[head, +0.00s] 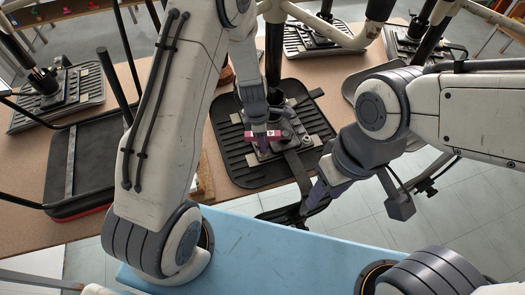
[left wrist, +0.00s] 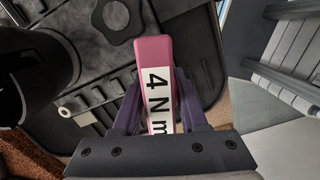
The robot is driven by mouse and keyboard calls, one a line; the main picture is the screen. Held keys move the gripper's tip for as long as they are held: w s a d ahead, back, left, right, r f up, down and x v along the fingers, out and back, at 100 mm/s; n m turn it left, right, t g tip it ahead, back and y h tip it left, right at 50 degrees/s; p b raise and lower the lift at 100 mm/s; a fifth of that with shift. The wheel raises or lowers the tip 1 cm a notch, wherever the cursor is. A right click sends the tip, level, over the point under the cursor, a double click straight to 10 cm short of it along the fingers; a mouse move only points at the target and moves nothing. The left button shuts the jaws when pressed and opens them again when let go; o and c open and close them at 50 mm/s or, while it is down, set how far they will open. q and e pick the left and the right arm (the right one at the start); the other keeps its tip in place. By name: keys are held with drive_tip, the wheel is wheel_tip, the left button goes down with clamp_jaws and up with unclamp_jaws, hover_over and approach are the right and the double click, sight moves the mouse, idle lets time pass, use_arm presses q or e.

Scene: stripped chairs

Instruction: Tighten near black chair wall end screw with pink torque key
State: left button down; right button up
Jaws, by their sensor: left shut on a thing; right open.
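The pink torque key (head: 249,134) is in my left gripper (head: 263,143), over the metal plate of the near black chair (head: 229,147), which lies upside down. In the left wrist view the key (left wrist: 152,50) shows a white label reading "4 N m", and the purple fingers of my left gripper (left wrist: 155,105) are shut on it. The key's lower end is hidden, so I cannot tell whether it sits on a screw. The wall end screw cannot be made out. My right gripper (head: 316,195) is open and empty, beside the chair's near right edge.
A black knob (left wrist: 117,17) and a small pale roller (left wrist: 65,112) are beside the key. Another dark chair seat (head: 85,160) lies to the left, with more stripped chairs behind. A light blue surface (head: 270,255) is in front of the brown table (head: 30,222).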

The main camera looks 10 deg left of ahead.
use_arm(q)
drive_tip(key=shift+m, duration=0.8)
drive_tip(key=shift+n, duration=0.3)
drive_tip(key=shift+r+p, duration=0.2)
drive_tip(key=shift+p, duration=0.25)
drive_tip(key=shift+r+p, duration=1.3)
drive_tip(key=shift+p, duration=0.25)
wheel_tip(320, 180, up, 4)
drive_tip(key=p, duration=0.4)
drive_tip(key=shift+r, duration=0.1)
